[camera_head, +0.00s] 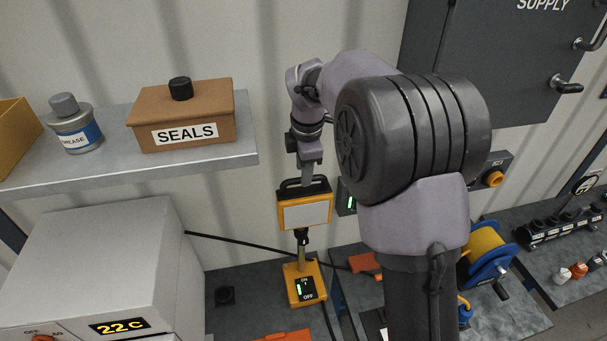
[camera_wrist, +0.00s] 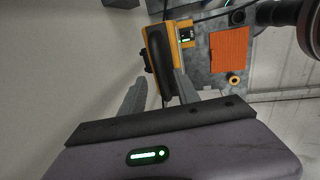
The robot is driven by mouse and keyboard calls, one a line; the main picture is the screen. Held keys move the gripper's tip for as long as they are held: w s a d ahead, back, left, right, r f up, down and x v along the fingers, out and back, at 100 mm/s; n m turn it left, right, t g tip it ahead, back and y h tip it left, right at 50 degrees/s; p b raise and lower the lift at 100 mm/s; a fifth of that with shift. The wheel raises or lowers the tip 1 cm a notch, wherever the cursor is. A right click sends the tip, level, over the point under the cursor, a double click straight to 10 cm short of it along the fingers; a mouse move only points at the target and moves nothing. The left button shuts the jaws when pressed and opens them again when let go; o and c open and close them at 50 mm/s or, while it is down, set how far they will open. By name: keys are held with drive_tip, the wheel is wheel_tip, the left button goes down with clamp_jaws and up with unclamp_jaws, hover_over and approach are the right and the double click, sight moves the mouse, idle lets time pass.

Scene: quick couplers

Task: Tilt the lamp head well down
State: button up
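The lamp head (camera_head: 305,214) is an orange frame with a pale panel and a black handle on top. It stands on a short post above an orange base (camera_head: 304,287) with an ON/OFF switch. The panel faces the head camera and looks nearly upright. My gripper (camera_head: 307,180) is just above the handle, pointing down. In the wrist view my gripper (camera_wrist: 160,77) has its two grey fingers apart, with the black handle (camera_wrist: 161,62) ahead of and between the tips. I cannot tell if either finger touches it. The lamp head (camera_wrist: 151,47) shows edge-on there.
A shelf (camera_head: 220,160) with a SEALS box (camera_head: 185,118) and a grease can (camera_head: 77,128) is at left. A white oven-like unit (camera_head: 100,265) stands below it. A blue-and-yellow reel (camera_head: 488,262) is at right. A black cable (camera_head: 240,244) runs behind the lamp.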

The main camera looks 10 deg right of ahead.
drive_tip(key=shift+f, duration=0.5)
drive_tip(key=shift+w+f, duration=0.25)
drive_tip(key=shift+f, duration=0.1)
drive_tip(key=shift+s+r, duration=0.1)
clamp_jaws()
idle(0.7)
